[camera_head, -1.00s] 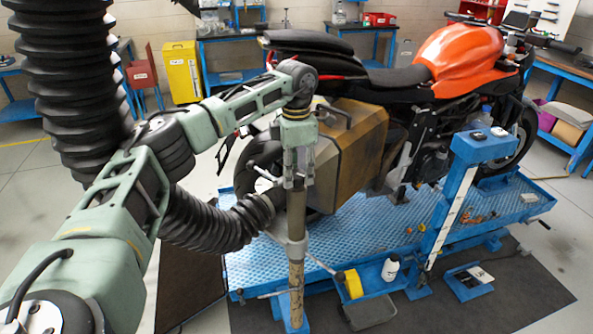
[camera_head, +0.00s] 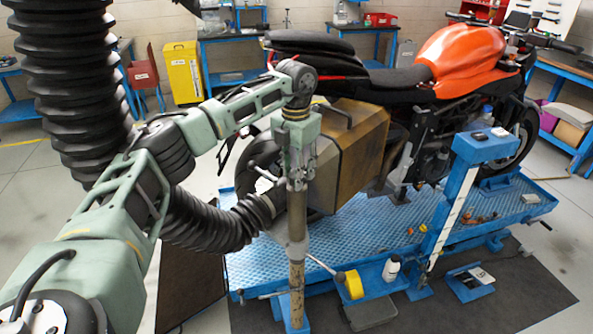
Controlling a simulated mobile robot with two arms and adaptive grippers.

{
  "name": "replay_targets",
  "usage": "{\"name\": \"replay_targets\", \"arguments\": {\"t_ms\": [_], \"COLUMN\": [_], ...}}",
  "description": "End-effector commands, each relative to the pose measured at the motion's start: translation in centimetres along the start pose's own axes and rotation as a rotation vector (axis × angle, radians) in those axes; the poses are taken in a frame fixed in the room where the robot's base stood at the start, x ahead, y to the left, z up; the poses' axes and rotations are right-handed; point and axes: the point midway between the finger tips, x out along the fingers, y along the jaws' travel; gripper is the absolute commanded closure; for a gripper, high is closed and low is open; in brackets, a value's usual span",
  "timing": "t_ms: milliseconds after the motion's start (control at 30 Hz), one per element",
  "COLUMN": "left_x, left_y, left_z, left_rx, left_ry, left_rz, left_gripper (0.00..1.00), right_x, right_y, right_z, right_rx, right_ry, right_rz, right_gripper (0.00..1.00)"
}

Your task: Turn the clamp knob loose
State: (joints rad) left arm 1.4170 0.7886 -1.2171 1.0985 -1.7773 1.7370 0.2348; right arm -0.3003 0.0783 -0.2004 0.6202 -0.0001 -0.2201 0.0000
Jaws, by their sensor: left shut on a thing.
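My left gripper (camera_head: 298,178) points straight down at the upper end of an upright stand post (camera_head: 296,277). It is shut, with its fingers around the top of the post. The clamp knob is mostly hidden between the fingers, so its shape cannot be made out. A grey clamp collar (camera_head: 295,248) sits lower on the post, beside the end of a black ribbed hose (camera_head: 215,228). My right gripper is not in view.
An orange and black motorcycle (camera_head: 455,60) stands on a blue lift table (camera_head: 375,225), with a brown box (camera_head: 350,150) right behind the gripper. Open floor lies at left.

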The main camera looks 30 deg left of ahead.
Motion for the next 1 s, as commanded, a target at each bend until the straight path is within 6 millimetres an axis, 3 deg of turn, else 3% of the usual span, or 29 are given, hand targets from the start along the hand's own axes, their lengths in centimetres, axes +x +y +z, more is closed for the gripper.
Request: {"name": "replay_targets", "arguments": {"t_ms": [533,567,600,733,1000], "left_x": [-0.59,-0.59,-0.58,-0.45,-0.25], "left_y": [0.46,0.46,0.47,0.38,0.2], "left_z": [0.25,0.25,0.25,0.19,0.08], "left_rx": [-0.034,-0.034,-0.034,-0.032,-0.028], "left_ry": [-0.015,-0.015,-0.015,-0.012,-0.005], "left_rz": [0.005,0.005,0.006,0.005,0.004], "left_gripper": [0.92,0.64,0.6,0.51,0.51], "right_x": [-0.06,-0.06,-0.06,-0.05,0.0], "right_y": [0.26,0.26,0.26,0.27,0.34], "right_z": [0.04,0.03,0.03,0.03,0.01], "right_rx": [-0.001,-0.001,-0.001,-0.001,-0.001], "right_ry": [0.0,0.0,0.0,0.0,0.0], "right_rz": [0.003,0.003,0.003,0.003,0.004], "right_gripper": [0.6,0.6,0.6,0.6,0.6]}}
